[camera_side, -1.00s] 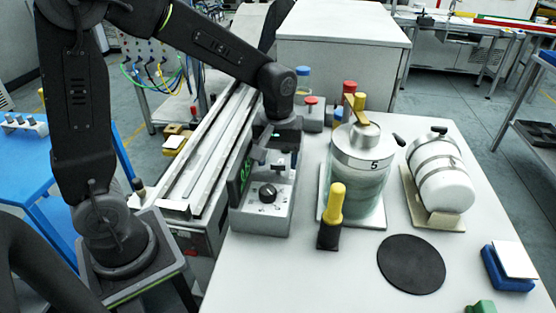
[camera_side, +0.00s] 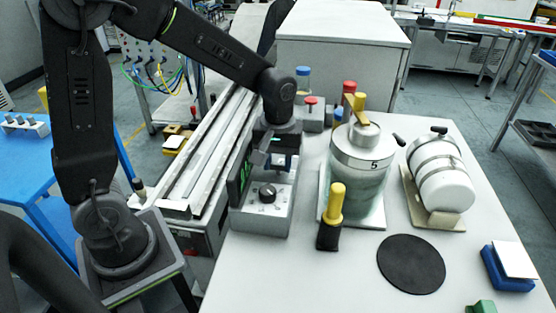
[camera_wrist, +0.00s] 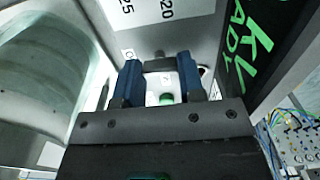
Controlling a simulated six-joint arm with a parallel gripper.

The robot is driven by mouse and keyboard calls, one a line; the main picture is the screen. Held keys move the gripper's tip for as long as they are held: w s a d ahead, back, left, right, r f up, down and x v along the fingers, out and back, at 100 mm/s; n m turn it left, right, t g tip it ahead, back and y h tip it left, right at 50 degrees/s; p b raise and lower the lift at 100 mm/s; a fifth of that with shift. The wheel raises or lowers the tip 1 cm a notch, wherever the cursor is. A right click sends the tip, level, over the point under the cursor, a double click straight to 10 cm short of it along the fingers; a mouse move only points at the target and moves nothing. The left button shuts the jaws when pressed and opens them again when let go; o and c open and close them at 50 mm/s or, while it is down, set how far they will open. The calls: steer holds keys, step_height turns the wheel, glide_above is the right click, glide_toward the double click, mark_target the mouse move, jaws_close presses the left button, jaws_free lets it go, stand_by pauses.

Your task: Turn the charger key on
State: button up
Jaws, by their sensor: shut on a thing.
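The charger is a grey box (camera_side: 251,222) with a black knob (camera_side: 268,193) on its sloping front and a dark display panel at its left. The panel (camera_wrist: 262,45) shows green letters in the wrist view. My gripper (camera_side: 278,160) is low over the charger's upper part, behind the knob. In the wrist view my gripper (camera_wrist: 160,82) has its two blue fingers on either side of a small dark piece (camera_wrist: 159,65), apparently the key, and is shut on it. The key's shaft and its exact angle are mostly hidden.
A glass jar (camera_side: 357,185) with a metal lid marked 5 stands close to the right. A yellow-handled tool (camera_side: 335,203) stands in a black holder in front of it. A white tank (camera_side: 440,183) and a black round mat (camera_side: 411,264) lie farther right.

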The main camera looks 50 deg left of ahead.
steer(key=m, duration=0.4)
steer(key=shift+m, duration=0.4)
steer(key=m, duration=0.4)
steer(key=shift+m, duration=0.3)
steer(key=m, duration=0.4)
steer(key=shift+m, duration=2.2)
steer(key=o, duration=0.9)
steer(key=shift+o, duration=0.2)
